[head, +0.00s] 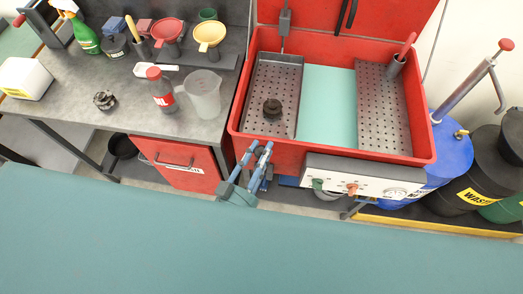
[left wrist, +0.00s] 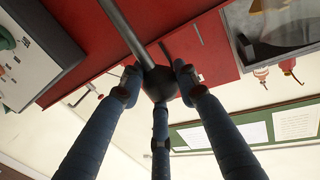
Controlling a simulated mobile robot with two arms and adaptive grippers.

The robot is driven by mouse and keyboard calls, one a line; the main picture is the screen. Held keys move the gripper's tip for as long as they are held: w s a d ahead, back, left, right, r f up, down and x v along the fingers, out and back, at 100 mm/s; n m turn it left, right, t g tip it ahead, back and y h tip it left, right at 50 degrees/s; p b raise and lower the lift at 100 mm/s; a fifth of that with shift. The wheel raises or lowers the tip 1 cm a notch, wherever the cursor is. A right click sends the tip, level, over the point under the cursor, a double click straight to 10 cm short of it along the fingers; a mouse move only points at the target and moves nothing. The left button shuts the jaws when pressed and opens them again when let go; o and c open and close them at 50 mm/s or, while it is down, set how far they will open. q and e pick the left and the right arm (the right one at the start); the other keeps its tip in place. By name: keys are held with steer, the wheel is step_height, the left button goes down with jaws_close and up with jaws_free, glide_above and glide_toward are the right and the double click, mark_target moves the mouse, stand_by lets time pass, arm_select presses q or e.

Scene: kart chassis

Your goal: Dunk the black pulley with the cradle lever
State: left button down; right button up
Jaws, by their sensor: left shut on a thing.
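The black pulley (head: 272,108) sits in the left perforated metal cradle (head: 259,127) of the red parts washer (head: 244,80). The cradle is beside the pale teal bath (head: 328,105). My left gripper (head: 256,149) is at the washer's front left corner, outside the tub wall. In the left wrist view its fingers (left wrist: 158,78) are closed around a dark knob on a grey rod, the cradle lever (left wrist: 127,30). In the head view the lever is too small to make out at the fingers. My right gripper is not in view.
A control panel (head: 365,184) is on the washer's front, right of the gripper. The grey bench (head: 130,80) at left holds a red-capped bottle (head: 160,89), a clear jug (head: 204,95) and another dark part (head: 104,100). Drums (head: 445,155) stand at right. A teal surface (head: 250,245) fills the foreground.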

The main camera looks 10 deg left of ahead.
arm_select(q)
steer(key=s+f+m+t+h+b, duration=0.2)
steer(key=s+f+t+b, duration=0.2)
steer(key=s+b, duration=0.7)
steer(key=t+b, duration=0.1)
steer(key=b, duration=0.3)
steer(key=shift+f, duration=0.35)
steer(key=c, duration=1.3)
jaws_free()
steer(key=shift+a, duration=0.1)
steer(key=shift+s, duration=0.1)
steer(key=v, duration=1.2)
